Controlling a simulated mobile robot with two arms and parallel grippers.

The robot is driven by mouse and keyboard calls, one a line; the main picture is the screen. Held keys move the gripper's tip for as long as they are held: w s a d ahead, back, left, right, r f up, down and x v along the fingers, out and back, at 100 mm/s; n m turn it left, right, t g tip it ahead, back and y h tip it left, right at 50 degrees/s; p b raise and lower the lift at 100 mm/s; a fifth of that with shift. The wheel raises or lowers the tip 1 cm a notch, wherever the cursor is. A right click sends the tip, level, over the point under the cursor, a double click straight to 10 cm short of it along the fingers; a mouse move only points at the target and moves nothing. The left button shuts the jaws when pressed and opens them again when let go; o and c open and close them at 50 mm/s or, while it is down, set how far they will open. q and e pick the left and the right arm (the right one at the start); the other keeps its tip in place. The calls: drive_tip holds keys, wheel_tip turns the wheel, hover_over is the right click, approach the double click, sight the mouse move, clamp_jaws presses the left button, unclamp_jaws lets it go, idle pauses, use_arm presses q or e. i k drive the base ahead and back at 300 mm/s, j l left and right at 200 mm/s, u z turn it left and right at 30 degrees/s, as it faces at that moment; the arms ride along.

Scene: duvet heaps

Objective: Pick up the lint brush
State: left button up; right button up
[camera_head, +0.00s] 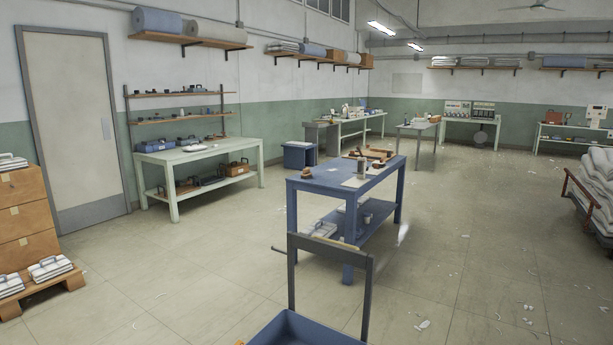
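I cannot single out the lint brush for certain. A small dark brown item (306,173) lies near the left end of the blue table (335,186), too small to identify. A grey upright cylinder (361,168) stands on the same table, near a pale flat sheet (355,183). A wooden tray-like item (374,153) with small things lies at the table's far end. Neither of my grippers is in view.
A blue cart (310,332) with an upright handle frame stands close in front, before the blue table. A pale green bench (205,153) stands at the left wall. Cardboard boxes (24,212) are at far left, a loaded trolley (590,205) at right. Scraps litter the otherwise open floor.

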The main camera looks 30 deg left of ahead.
sight(305, 174)
drive_tip(key=i+l+z, duration=0.25)
drive_tip(key=i+l, duration=0.15)
drive_tip(key=i, duration=0.2)
drive_tip(key=i+u, duration=0.1)
drive_tip(key=i, duration=0.65)
drive_tip(key=i+l+u, duration=0.1)
drive_tip(key=i, duration=0.65)
drive_tip(key=i+l, duration=0.15)
drive_tip(key=i, duration=0.65)
drive_tip(key=i+j+u, duration=0.1)
drive_tip(key=i+u, duration=0.3)
drive_tip(key=i, duration=0.15)
drive_tip(key=i+l+u, duration=0.1)
drive_tip(key=i+u, duration=0.25)
drive_tip(key=i, duration=0.2)
drive_tip(key=i+l+u, duration=0.25)
drive_tip(key=i+u, duration=0.15)
drive_tip(key=i, duration=0.15)
drive_tip(key=i+j+u, duration=0.2)
drive_tip(key=i+u, duration=1)
drive_tip(key=u, duration=0.2)
drive_tip(key=i+j+z, duration=0.2)
drive_tip(key=i, duration=0.35)
drive_tip(key=i+j+z, duration=0.25)
drive_tip(key=i+j, duration=0.15)
drive_tip(key=i, duration=0.15)
